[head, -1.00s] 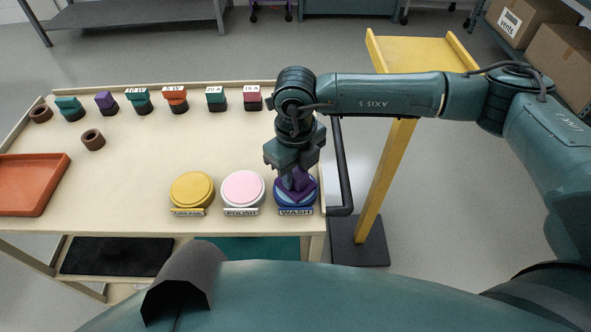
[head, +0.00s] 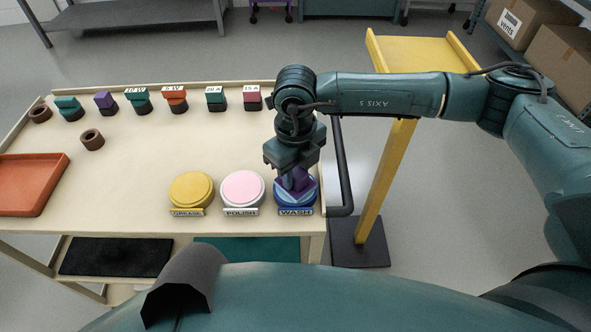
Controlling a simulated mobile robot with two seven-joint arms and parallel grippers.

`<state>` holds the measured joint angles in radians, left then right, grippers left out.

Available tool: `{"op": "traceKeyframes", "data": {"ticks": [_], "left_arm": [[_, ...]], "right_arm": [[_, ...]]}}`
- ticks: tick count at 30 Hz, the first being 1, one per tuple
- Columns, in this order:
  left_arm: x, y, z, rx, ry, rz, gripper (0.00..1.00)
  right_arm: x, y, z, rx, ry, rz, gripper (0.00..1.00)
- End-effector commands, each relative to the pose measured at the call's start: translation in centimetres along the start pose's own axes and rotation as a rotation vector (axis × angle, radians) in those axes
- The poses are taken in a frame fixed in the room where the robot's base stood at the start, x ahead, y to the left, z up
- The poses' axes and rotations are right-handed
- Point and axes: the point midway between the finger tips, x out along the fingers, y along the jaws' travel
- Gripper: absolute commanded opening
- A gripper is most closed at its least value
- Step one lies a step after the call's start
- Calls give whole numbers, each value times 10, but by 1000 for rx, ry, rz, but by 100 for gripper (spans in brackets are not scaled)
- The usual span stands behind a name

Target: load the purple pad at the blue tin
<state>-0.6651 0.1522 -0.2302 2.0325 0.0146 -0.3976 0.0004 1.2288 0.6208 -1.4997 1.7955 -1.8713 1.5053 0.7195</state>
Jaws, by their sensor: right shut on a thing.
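The blue tin (head: 309,199), with a "WASH" label on its front, stands at the front right of the table. My right gripper (head: 295,172) is above it, pointing down and shut on the purple pad (head: 297,184). The pad is at the tin's top; its lower edge overlaps the blue surface in the picture. I cannot tell how firmly it touches, as the gripper hides the pad's upper part. My left gripper is not in view.
A yellow tin (head: 192,189) labelled "GREASE" and a pink tin (head: 242,188) labelled "POLISH" stand left of the blue tin. Several coloured blocks line the table's back. An orange tray (head: 62,186) lies at left. A dark rail (head: 341,165) runs along the right edge.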

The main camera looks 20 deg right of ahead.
Motion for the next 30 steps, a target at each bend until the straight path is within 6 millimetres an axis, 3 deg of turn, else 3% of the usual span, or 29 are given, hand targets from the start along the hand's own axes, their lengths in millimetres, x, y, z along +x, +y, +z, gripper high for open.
{"op": "traceKeyframes", "data": {"ticks": [14, 30], "left_arm": [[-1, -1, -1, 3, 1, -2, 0], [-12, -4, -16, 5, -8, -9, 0]], "right_arm": [[-1, 1, -2, -1, 6, 1, 10], [-45, 0, 0, 0, 2, 0, 10]]}}
